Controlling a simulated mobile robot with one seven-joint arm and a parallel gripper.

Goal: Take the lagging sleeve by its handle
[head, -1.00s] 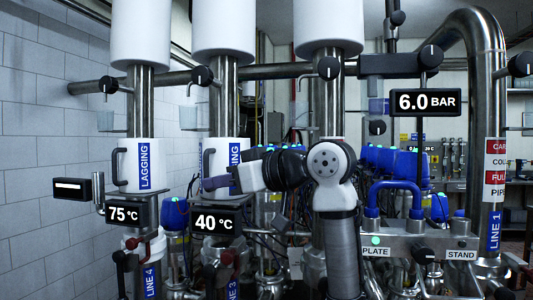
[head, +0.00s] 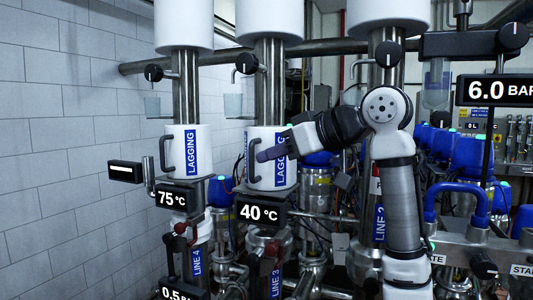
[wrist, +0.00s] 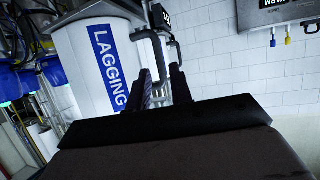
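Two white lagging sleeves with blue LAGGING labels sit around steel pipes. The left one (head: 202,150) is on line 4. The right one (head: 262,136) is on line 3, and each has a dark handle on its left side. My gripper (head: 262,154) is in front of the line 3 sleeve beside its handle (head: 252,165) and covers part of the label. In the wrist view a sleeve (wrist: 80,55) fills the upper left, with its dark handle (wrist: 148,36) dropping towards the gap between my fingers (wrist: 160,80). The fingers are apart; contact with the handle cannot be told.
Displays reading 75 °C (head: 173,197) and 40 °C (head: 260,212) hang below the sleeves. A small bar display (head: 125,171) juts out at left. White cylinders (head: 276,20) are above. Blue-topped fittings and a manifold (head: 480,246) stand at right. The tiled wall (head: 70,120) is at left.

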